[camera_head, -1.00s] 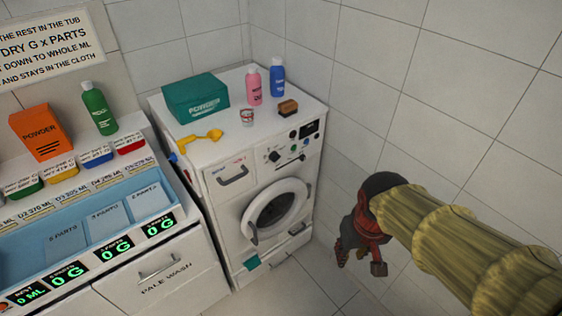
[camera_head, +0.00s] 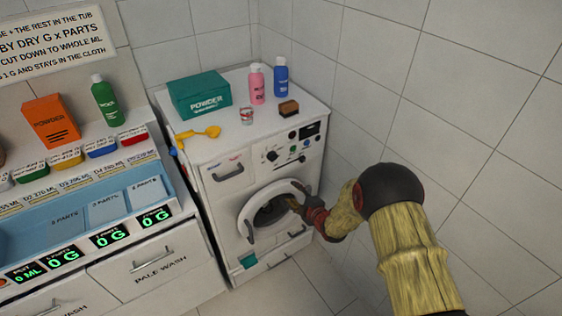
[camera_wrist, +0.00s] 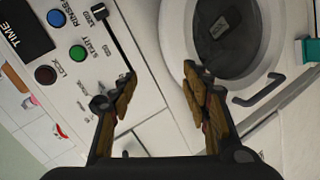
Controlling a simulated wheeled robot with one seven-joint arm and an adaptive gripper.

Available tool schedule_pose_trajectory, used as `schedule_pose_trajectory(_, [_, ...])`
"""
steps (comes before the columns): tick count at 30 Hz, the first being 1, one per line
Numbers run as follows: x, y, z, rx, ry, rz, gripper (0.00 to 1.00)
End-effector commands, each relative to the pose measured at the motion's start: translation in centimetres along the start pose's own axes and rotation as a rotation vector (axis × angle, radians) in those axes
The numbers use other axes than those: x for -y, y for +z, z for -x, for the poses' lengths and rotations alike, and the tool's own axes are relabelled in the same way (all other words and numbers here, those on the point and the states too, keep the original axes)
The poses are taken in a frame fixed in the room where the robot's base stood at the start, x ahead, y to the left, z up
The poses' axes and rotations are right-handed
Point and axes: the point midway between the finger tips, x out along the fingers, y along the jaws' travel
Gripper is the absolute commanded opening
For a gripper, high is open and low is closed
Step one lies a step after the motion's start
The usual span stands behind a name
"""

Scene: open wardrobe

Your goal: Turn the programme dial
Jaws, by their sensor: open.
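The programme dial (camera_head: 272,156) is a small black knob on the white washing machine's (camera_head: 225,205) front panel, left of the coloured buttons. My gripper (camera_head: 297,204) is in front of the round door, below and to the right of the dial and apart from it. In the wrist view, my gripper (camera_wrist: 160,80) is open and empty, its two brown-padded fingers spread. The panel lies behind the left finger and the door behind the right one. I cannot clearly make out the dial in the wrist view; the left finger may hide it.
The panel has a display (camera_wrist: 25,25), a blue button (camera_wrist: 56,18), a green button (camera_wrist: 78,53) and a slider (camera_wrist: 100,12). The door's dark handle (camera_wrist: 260,90) sticks out. A powder box (camera_head: 200,96), bottles and a brush (camera_head: 289,107) stand on top. A tiled wall is close on the right.

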Motion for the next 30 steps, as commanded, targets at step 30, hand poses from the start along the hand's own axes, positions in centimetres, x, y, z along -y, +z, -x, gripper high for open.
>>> schedule_pose_trajectory(30, [-11.7, -7.6, -5.9, -0.169, 0.35, 0.375, 0.47])
